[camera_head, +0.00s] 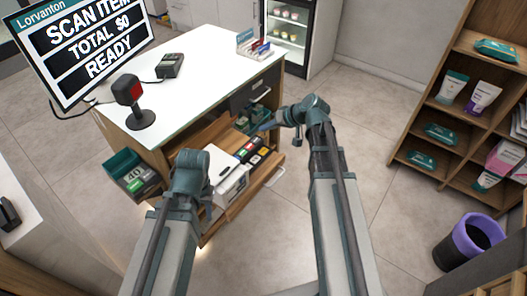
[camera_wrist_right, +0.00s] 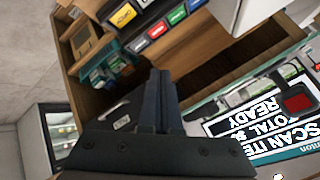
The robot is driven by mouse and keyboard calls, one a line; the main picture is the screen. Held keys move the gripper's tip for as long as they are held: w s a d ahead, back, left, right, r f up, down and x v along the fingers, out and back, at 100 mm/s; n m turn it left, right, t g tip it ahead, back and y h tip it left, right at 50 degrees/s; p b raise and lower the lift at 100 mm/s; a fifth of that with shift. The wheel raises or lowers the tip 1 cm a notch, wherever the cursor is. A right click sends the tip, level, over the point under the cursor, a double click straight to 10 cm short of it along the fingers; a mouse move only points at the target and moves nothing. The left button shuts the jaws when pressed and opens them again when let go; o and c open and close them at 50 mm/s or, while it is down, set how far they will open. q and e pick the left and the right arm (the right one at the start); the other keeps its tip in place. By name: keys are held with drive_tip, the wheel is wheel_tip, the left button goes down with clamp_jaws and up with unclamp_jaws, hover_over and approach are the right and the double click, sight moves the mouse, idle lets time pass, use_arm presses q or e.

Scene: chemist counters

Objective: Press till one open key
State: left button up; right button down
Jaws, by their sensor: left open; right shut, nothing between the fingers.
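The till's block of coloured keys (camera_head: 252,158) sits on the open wooden shelf of the counter in the head view. In the right wrist view the keys (camera_wrist_right: 165,18) show as yellow, red, green and blue faces at the top; I cannot read which is the open key. My right gripper (camera_head: 268,126) is shut and empty, above and behind the keys, apart from them; its closed fingers show in the wrist view (camera_wrist_right: 158,98). My left gripper (camera_head: 206,207) is near the white box, its fingers mostly hidden by its own wrist.
A white box (camera_head: 230,184) stands beside the keys. The counter (camera_head: 205,65) carries a screen (camera_head: 85,45) reading "SCAN ITEM TOTAL $0 READY", a scanner (camera_head: 128,90) and a card reader (camera_head: 170,65).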

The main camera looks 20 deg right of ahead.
sight(263, 152)
drive_tip(key=shift+f, duration=0.1)
wheel_tip(263, 152, down, 9)
drive_tip(key=b, duration=0.9)
idle(1.8)
drive_tip(key=shift+f+b, duration=0.25)
drive_tip(key=shift+b, duration=0.1)
